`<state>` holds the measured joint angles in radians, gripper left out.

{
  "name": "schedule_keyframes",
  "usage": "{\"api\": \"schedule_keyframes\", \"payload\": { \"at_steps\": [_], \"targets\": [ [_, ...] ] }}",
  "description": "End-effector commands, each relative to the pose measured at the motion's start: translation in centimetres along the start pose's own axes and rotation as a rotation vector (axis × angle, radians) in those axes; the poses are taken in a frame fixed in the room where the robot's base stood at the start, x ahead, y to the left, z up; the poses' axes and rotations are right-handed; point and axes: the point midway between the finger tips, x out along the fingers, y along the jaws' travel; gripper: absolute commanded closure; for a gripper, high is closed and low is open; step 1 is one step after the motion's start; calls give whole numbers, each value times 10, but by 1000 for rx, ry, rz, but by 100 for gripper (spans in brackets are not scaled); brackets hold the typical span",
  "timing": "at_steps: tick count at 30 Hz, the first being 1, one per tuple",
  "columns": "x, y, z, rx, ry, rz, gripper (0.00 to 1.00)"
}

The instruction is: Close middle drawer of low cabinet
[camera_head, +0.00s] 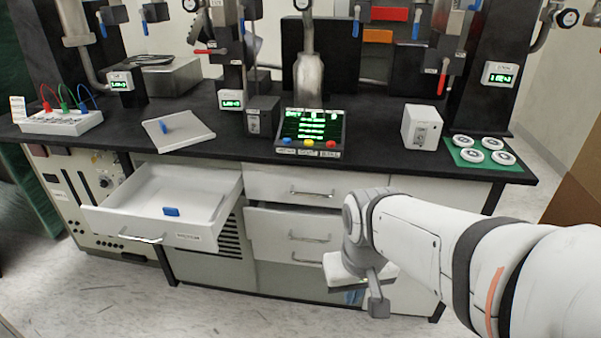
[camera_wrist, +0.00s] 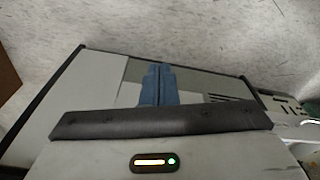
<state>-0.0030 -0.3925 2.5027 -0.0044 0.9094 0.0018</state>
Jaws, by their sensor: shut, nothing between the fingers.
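The low cabinet (camera_head: 205,265) stands under a black bench top. In its middle column, the middle drawer (camera_head: 275,232) stands a little out, with a dark gap above its front and a bar handle (camera_head: 310,238). The drawer above it (camera_head: 268,185) looks flush. My gripper (camera_head: 350,297) is low in front of the column's right side, below the middle drawer's handle. Its blue fingers are together and empty in the wrist view (camera_wrist: 157,72). My arm hides the right end of the drawer fronts. I cannot tell whether the fingers touch the cabinet.
A wide left drawer (camera_head: 110,220) is pulled far out, with a small blue item (camera_head: 171,211) inside. The bench top (camera_head: 375,135) holds a control box (camera_head: 310,130), a sloped tray (camera_head: 190,136) and a white box (camera_head: 421,127). Floor in front is clear.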

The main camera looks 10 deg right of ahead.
Motion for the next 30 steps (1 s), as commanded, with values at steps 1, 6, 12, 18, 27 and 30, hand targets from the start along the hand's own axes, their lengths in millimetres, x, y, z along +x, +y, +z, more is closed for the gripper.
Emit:
{"api": "schedule_keyframes", "payload": {
  "at_steps": [1,6,12,18,27,30],
  "targets": [
    [2,0,0,12,-7,-5,100],
    [25,-13,5,248,-128,-108,100],
    [69,-52,-3,966,-502,-360,100],
    [98,-71,-59,1731,-993,-608,100],
    [163,12,-172,-2238,1650,905,100],
    [186,52,-190,-1938,1566,864,100]
  ]
}}
